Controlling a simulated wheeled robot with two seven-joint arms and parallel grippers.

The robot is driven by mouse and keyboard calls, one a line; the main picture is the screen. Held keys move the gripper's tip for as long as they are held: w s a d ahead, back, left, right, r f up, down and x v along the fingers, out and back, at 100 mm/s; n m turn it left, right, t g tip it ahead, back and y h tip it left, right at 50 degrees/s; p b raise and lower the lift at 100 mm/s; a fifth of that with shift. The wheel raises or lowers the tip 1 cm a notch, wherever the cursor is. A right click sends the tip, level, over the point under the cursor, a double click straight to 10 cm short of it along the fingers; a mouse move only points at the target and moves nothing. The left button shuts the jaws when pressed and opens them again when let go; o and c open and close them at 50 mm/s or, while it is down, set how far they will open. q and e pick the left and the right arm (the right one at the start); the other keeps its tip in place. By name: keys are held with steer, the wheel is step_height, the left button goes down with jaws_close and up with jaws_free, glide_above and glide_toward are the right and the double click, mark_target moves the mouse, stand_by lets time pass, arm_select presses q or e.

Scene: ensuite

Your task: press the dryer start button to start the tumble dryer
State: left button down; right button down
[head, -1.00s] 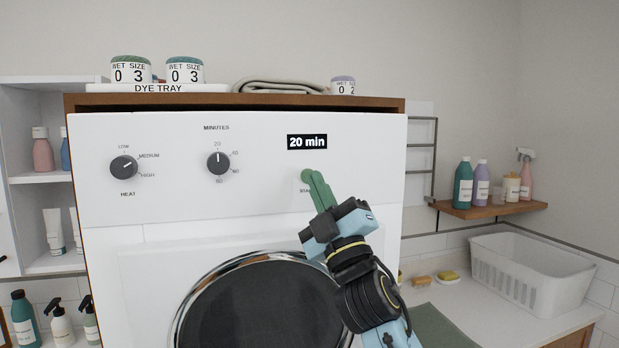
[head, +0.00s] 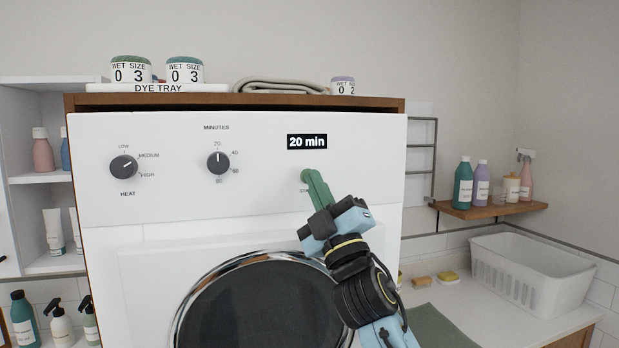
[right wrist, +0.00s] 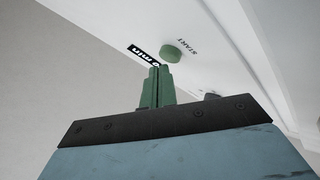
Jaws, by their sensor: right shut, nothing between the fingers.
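The white tumble dryer (head: 160,215) faces me, with a heat knob (head: 123,167), a minutes knob (head: 218,163) turned to 20, and a black display (head: 307,142) reading "20 min". The round green start button (right wrist: 171,53) shows in the right wrist view beside the word START. In the head view it is largely or fully hidden behind the green fingers of my right gripper (head: 311,175). The right gripper is shut and empty, with its tips (right wrist: 158,70) close to the button. I cannot tell whether they touch it. My left gripper is not in view.
Jars, a dye tray (head: 170,88) and a folded towel (head: 280,86) lie on the wooden top. A white basket (head: 530,280) stands on the right counter, below a bottle shelf (head: 490,210). White shelves with bottles stand at the left.

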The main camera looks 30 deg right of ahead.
steer(key=shift+w+d, duration=0.15)
steer(key=shift+w, duration=0.35)
stand_by(0.3)
steer(key=shift+s, duration=0.15)
steer(key=shift+s+a, duration=0.25)
steer(key=shift+s, duration=0.5)
steer(key=s+a+p, duration=0.1)
steer(key=s, duration=0.5)
steer(key=shift+a+p, duration=0.2)
steer(key=shift+p, duration=0.1)
steer(key=shift+w, duration=0.1)
stand_by(0.5)
